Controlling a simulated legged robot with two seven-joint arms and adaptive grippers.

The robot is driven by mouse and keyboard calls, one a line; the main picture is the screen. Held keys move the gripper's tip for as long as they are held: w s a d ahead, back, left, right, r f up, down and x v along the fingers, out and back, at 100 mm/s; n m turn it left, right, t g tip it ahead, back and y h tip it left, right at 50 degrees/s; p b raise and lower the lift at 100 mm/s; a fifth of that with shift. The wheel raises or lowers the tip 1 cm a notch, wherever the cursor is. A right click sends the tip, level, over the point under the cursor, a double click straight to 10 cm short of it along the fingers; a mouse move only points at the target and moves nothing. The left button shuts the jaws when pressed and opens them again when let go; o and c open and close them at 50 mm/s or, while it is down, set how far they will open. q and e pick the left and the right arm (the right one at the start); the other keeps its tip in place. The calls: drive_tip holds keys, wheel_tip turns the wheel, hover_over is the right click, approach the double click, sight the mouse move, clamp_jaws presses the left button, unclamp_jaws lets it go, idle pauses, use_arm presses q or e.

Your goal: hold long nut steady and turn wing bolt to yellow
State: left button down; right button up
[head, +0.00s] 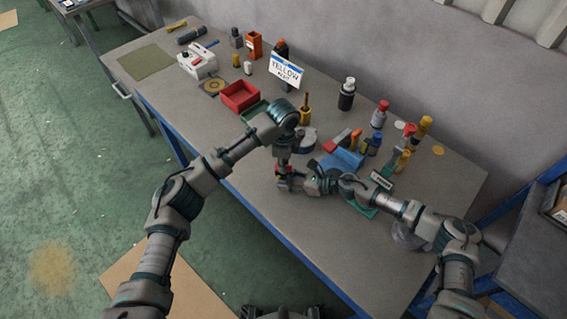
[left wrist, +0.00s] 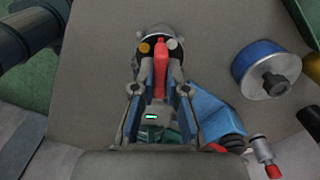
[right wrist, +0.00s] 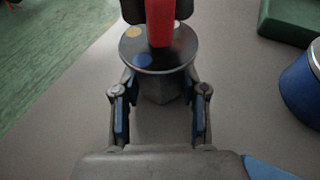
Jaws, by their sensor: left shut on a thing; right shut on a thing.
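The wing bolt is a red upright bar (left wrist: 160,62) over a round dark disc (right wrist: 157,58) with coloured dots. A yellow dot (left wrist: 145,47) and a pale dot (left wrist: 172,43) flank the bar in the left wrist view. A blue dot (right wrist: 143,61) shows in the right wrist view. My left gripper (left wrist: 160,78) is shut on the wing bolt from above. The grey long nut (right wrist: 160,90) stands below the disc, and my right gripper (right wrist: 160,98) is shut around it from the side. In the head view the grippers partly hide both. I cannot tell which dot the bar points to.
A YELLOW sign (head: 286,71) stands at the back of the table. A red tray (head: 239,96) is left of my grippers. A blue block (head: 346,160), bottles and tools crowd the right. The front table strip is mostly clear.

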use_arm(q)
drive_tip(key=n, duration=0.5)
drive_tip(key=shift+s+d+f+n, duration=0.1)
drive_tip(key=shift+f+n, duration=0.1)
drive_tip(key=shift+n, duration=0.1)
use_arm(e)
drive_tip(key=shift+s+a, duration=0.15)
drive_tip(key=shift+s, duration=0.05)
use_arm(q)
drive_tip(key=n, duration=0.5)
drive_tip(key=c, duration=1.2)
unclamp_jaws()
use_arm(e)
drive_tip(key=shift+w, duration=0.1)
use_arm(q)
drive_tip(key=shift+r, duration=0.1)
drive_tip(key=shift+r, duration=0.25)
drive_tip(key=r, duration=1.1)
drive_tip(key=shift+w+r, duration=0.15)
drive_tip(key=shift+w, duration=0.05)
use_arm(e)
drive_tip(key=shift+w, duration=0.1)
